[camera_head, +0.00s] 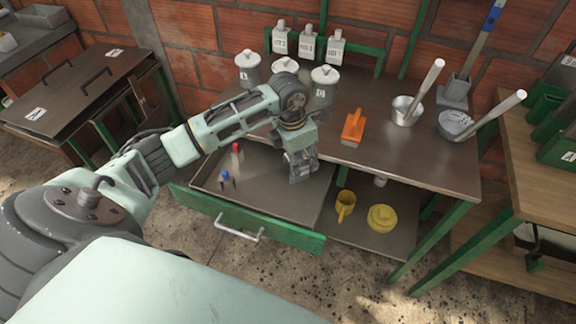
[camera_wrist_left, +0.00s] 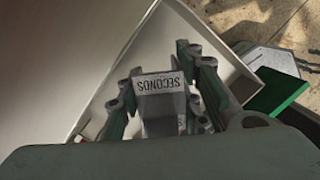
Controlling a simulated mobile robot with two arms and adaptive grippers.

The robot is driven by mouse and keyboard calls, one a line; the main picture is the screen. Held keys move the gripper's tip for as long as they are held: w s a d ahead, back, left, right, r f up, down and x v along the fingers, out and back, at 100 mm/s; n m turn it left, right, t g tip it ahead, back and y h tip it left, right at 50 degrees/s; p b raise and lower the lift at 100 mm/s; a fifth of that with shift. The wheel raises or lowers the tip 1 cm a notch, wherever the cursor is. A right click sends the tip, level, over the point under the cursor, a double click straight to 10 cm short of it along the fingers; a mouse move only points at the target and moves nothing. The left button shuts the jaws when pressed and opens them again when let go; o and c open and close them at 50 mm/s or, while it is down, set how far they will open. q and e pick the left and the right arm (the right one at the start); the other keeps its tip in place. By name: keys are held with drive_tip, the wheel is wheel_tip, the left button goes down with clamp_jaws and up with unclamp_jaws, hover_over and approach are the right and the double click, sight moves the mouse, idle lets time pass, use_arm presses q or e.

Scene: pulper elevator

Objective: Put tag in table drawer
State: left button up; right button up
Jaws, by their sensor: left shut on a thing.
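The tag (camera_wrist_left: 160,84), a grey piece with a white label reading "SECONDS", sits between the fingers of my left gripper (camera_wrist_left: 160,100) in the left wrist view. My left gripper (camera_head: 302,178) is shut on it and points down over the right part of the open table drawer (camera_head: 275,198). The tag itself cannot be made out in the head view. The drawer has a green front (camera_head: 250,222) with a metal handle and is pulled out from the table (camera_head: 415,150). Its pale wall (camera_wrist_left: 222,58) shows in the wrist view. My right gripper is not in view.
A red-topped item (camera_head: 236,152) and a blue item (camera_head: 225,178) stand in the drawer's left part. On the table are lidded pots (camera_head: 325,88), an orange tool (camera_head: 353,127) and metal vessels (camera_head: 406,110).

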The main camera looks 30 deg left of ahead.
use_arm(q)
drive_tip(key=a+f+b, duration=0.1)
drive_tip(key=f, duration=0.1)
drive_tip(key=a+f+b, duration=0.1)
drive_tip(key=f, duration=0.1)
drive_tip(key=a+f+b, duration=0.1)
drive_tip(key=f, duration=0.1)
drive_tip(key=shift+s+a+b, duration=0.1)
drive_tip(key=shift+a+b, duration=0.1)
drive_tip(key=shift+b, duration=0.15)
drive_tip(key=shift+f, duration=0.2)
drive_tip(key=shift+r, duration=0.1)
drive_tip(key=o, duration=1.2)
drive_tip(key=shift+c, duration=0.2)
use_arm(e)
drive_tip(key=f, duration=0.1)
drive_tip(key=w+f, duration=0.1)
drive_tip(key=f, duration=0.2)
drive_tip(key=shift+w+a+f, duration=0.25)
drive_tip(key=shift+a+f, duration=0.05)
